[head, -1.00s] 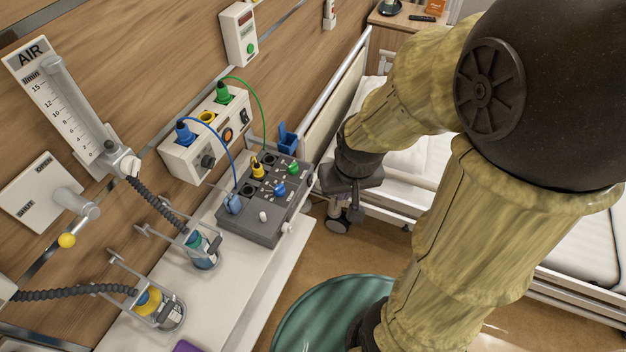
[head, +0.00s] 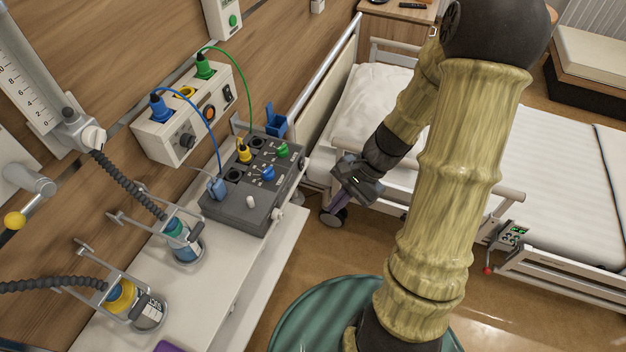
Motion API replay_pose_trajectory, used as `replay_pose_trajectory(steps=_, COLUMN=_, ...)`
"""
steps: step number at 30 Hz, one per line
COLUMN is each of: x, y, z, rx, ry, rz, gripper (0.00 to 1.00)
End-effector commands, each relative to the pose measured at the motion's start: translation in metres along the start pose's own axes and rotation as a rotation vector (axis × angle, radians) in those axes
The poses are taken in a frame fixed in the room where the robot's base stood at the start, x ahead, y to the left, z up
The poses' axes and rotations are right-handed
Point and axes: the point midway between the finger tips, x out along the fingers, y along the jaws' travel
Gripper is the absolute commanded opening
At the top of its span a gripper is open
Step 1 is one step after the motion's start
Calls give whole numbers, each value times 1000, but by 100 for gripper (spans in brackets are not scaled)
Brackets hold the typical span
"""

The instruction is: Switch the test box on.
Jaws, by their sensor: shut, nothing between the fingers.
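A dark grey box (head: 235,215), which looks like the test box, lies on the white shelf. Its top has a yellow plug (head: 244,152), a green knob (head: 282,150), a blue knob (head: 267,174), small toggles and a white knob or lever (head: 250,202). A blue plug (head: 217,187) sits at its left end. The setting of its switches is too small to tell. My gripper (head: 337,208) is shut and empty, pointing down to the right of the box, apart from it and beside the bed.
A white wall unit (head: 166,141) behind the box has sockets and a rocker switch (head: 227,93); blue and green cables run from it. Two bottles with hoses, one blue (head: 185,243) and one yellow (head: 125,297), stand left. The bed (head: 540,160) is right.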

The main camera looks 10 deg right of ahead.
Motion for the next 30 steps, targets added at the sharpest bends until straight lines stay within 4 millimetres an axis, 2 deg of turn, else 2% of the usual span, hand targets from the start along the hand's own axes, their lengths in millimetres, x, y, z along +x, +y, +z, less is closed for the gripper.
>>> replay_pose_trajectory(steps=1, x=18, y=2, z=-19, rx=99, ry=-64, rz=-65, gripper=0)
replay_pose_trajectory(steps=6, x=34, y=-12, z=-64, rx=402, ry=-291, rz=-320, gripper=0)
replay_pose_trajectory(steps=10, x=32, y=-21, z=-108, rx=602, ry=-465, rz=-547, gripper=0)
replay_pose_trajectory(steps=15, x=14, y=-23, z=-155, rx=760, ry=-630, rz=-786, gripper=0)
replay_pose_trajectory(steps=19, x=5, y=-23, z=-168, rx=799, ry=-675, rz=-856, gripper=0)
replay_pose_trajectory(steps=30, x=5, y=-25, z=-166, rx=798, ry=-676, rz=-854, gripper=0)
